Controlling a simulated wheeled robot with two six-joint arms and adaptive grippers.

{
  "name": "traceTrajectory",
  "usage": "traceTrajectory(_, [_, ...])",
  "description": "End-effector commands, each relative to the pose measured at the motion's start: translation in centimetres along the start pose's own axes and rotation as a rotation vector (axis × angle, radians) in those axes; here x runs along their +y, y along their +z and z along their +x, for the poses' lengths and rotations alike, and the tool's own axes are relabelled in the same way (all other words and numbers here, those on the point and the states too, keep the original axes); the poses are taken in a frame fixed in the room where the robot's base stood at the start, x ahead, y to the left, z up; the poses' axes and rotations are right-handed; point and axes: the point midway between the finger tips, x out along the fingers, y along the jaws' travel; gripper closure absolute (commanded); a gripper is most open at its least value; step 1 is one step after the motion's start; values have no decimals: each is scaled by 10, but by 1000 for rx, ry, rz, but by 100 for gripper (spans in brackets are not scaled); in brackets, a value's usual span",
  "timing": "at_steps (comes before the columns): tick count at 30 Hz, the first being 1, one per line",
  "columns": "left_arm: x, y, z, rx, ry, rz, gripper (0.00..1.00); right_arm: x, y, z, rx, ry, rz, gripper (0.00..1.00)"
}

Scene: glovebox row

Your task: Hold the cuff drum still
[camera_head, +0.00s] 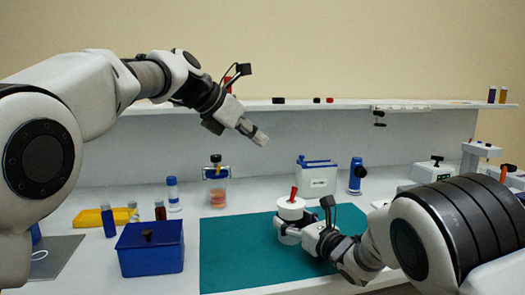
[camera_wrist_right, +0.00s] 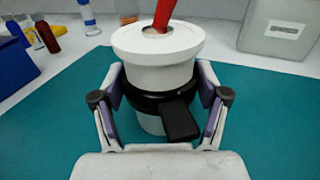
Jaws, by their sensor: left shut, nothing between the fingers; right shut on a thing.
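The cuff drum (camera_head: 291,208) is a white cylinder with a wide white top, standing upright on the green mat (camera_head: 236,250). In the right wrist view the drum (camera_wrist_right: 158,45) has a black band around its middle with a black tab toward me. A red piece (camera_wrist_right: 163,14) sticks up out of the opening in its top. My right gripper (camera_wrist_right: 160,112) is shut on the drum, a finger on each side at the black band. My left gripper (camera_head: 260,138) is shut and empty, raised in the air above and to the left of the drum.
A blue box (camera_head: 150,262) stands left of the mat, with small bottles and a yellow tray (camera_head: 98,217) behind it. A jar (camera_head: 216,188), a white container (camera_head: 317,180) and a blue bottle (camera_head: 356,176) stand behind the mat. The mat's left part is bare.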

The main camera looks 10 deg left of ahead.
Motion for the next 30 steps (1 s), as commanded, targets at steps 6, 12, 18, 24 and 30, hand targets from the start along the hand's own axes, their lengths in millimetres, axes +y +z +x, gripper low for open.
traceTrajectory(6, [0, 0, 0, 0, 0, 0, 100, 0, 0, 0, 0, 0, 0, 66])
traceTrajectory(12, [0, 0, 0, 0, 0, 0, 100, 0, 0, 0, 0, 0, 0, 0])
traceTrajectory(18, [0, 0, 0, 0, 0, 0, 100, 0, 0, 0, 0, 0, 0, 0])
traceTrajectory(24, [0, 0, 0, 0, 0, 0, 100, 0, 0, -4, 1, -1, 0, 0])
traceTrajectory(30, [0, 0, 0, 0, 0, 0, 100, -1, 0, -40, 3, -3, 2, 0])
